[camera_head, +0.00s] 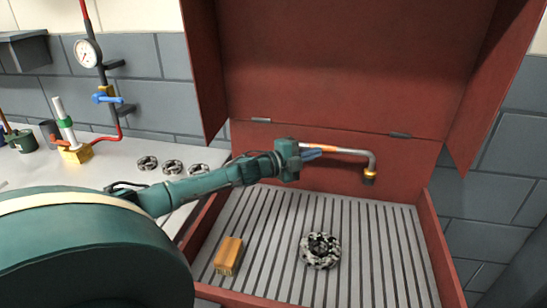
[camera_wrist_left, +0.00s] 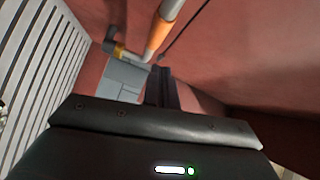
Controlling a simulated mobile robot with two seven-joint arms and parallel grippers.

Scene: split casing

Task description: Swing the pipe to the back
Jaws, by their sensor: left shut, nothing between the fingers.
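The pipe (camera_head: 348,151) is a light grey tube with an orange band and a bend down to a dark, brass-ringed nozzle. It stands over the tray of the open red cabinet, near its back wall. In the left wrist view the pipe (camera_wrist_left: 151,47) passes just beyond the fingertips. My left gripper (camera_head: 304,155) is at the pipe's left part, by the orange band; its fingers (camera_wrist_left: 160,85) are shut with nothing between them. Whether they touch the pipe I cannot tell. The pipe's left end is hidden behind my gripper. My right gripper is not in view.
The slatted tray (camera_head: 285,210) holds a yellow-orange block (camera_head: 229,256) and a mottled grey ring part (camera_head: 320,250). The cabinet's raised red lid (camera_head: 340,70) and side walls enclose the space. A bench (camera_head: 100,168) with several rings and a gauge (camera_head: 88,53) are at left.

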